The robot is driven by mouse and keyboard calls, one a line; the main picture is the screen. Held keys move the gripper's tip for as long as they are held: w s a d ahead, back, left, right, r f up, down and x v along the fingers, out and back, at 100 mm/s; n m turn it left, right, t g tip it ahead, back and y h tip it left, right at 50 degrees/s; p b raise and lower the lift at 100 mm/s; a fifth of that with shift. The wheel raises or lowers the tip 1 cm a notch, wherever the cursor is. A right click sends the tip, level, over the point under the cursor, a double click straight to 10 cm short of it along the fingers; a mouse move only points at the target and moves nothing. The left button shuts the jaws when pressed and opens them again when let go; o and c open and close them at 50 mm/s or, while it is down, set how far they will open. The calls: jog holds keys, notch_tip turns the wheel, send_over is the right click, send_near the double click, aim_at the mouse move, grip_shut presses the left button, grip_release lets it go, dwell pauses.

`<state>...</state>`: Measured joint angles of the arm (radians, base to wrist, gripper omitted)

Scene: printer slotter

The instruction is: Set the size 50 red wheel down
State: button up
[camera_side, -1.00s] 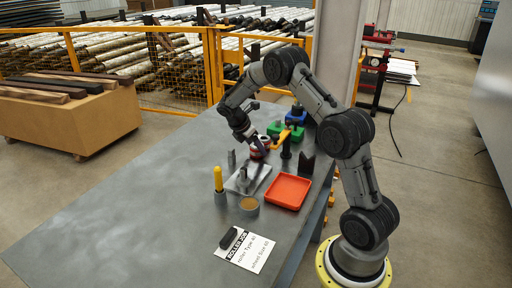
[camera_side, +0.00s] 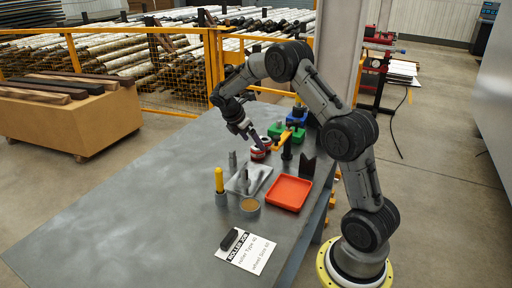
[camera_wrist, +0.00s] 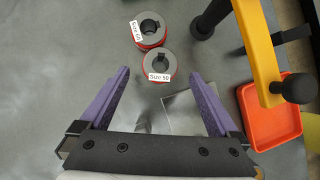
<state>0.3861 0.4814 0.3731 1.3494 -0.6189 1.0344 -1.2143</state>
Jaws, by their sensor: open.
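The size 50 red wheel (camera_wrist: 159,66) is a grey-faced ring with a red side and a white "Size 50" label. It lies flat on the grey table, hole up. Another red wheel (camera_wrist: 148,29) with its own label lies right beside it, touching or nearly so. In the side view the red wheels (camera_side: 260,146) show as a small cluster. My gripper (camera_wrist: 160,76) is open, its purple fingers apart with nothing held. In the side view my gripper (camera_side: 257,138) hangs above and close to the wheels.
An orange-red tray (camera_side: 288,192) lies to the right, with a grey plate (camera_side: 247,180) left of it. A "ROLLER JOB" card (camera_side: 250,251) lies in front. The table's left side is clear.

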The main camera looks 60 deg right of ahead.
jog(key=s+a+r+m+t, duration=0.2)
jog(key=a+r+m, duration=0.1)
jog(key=a+r, duration=0.8)
jog(key=s+a+r+m+t+y, duration=0.2)
jog(key=s+a+r+m, duration=0.1)
jog(key=s+a+r, duration=0.4)
jog(key=s+a+f+m+t+y, duration=0.1)
jog(key=s+a+m+t, duration=0.1)
jog(key=s+a, duration=0.3)
jog(key=s+a+f+m+t+y, duration=0.1)
jog(key=s+a+m, duration=0.4)
jog(key=s, duration=0.6)
jog(key=shift+a+f+t+y, duration=0.4)
jog(key=shift+f+y, duration=0.2)
jog(key=shift+y, duration=0.2)
